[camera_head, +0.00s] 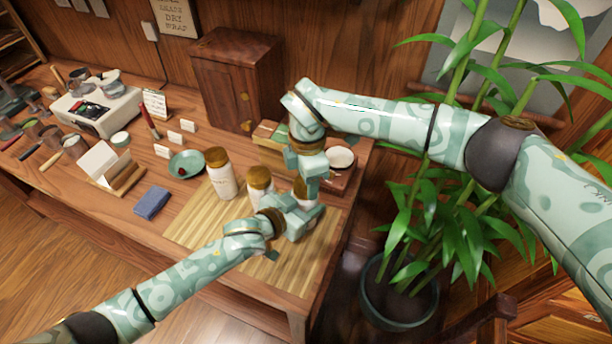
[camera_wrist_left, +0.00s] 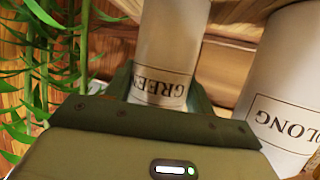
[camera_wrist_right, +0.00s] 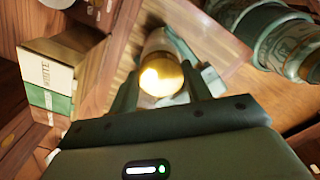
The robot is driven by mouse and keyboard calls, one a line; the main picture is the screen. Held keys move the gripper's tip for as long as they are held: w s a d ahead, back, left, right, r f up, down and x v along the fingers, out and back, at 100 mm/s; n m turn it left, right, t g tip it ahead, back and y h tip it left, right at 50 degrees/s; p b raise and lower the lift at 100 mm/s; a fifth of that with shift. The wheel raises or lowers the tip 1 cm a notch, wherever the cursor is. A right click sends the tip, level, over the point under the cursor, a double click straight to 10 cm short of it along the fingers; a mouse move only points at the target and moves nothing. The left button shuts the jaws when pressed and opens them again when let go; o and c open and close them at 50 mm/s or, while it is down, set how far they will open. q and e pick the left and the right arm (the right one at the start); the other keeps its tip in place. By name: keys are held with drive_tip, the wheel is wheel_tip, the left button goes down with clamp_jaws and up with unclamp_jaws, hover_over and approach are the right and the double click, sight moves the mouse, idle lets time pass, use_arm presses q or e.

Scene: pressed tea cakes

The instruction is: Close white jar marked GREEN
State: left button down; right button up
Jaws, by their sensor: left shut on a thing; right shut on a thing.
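The white jar marked GREEN (camera_wrist_left: 163,60) stands between the fingers of my left gripper (camera_wrist_left: 158,98), its label upside down in the left wrist view. In the head view the jar (camera_head: 306,190) is mostly hidden behind my left gripper (camera_head: 292,216), which is shut on it low down. My right gripper (camera_head: 308,180) is above the jar, pointing down. In the right wrist view its fingers are shut on a round golden-brown lid (camera_wrist_right: 161,78). Whether the lid is seated on the jar or just above its rim, I cannot tell.
A jar marked OOLONG (camera_wrist_left: 285,75) stands close beside the GREEN jar. Another lidded white jar (camera_head: 220,176) stands farther left on the bamboo mat (camera_head: 193,228). The mat's front is clear.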

drive_tip(key=m, duration=0.5)
drive_tip(key=shift+s+m, duration=0.1)
drive_tip(key=shift+m, duration=0.3)
drive_tip(key=m, duration=0.3)
drive_tip(key=o, duration=0.9)
drive_tip(key=shift+s+a, duration=0.1)
drive_tip(key=shift+s, duration=0.05)
drive_tip(key=shift+s+a, duration=0.1)
drive_tip(key=shift+s, duration=0.05)
drive_tip(key=shift+r, duration=0.1)
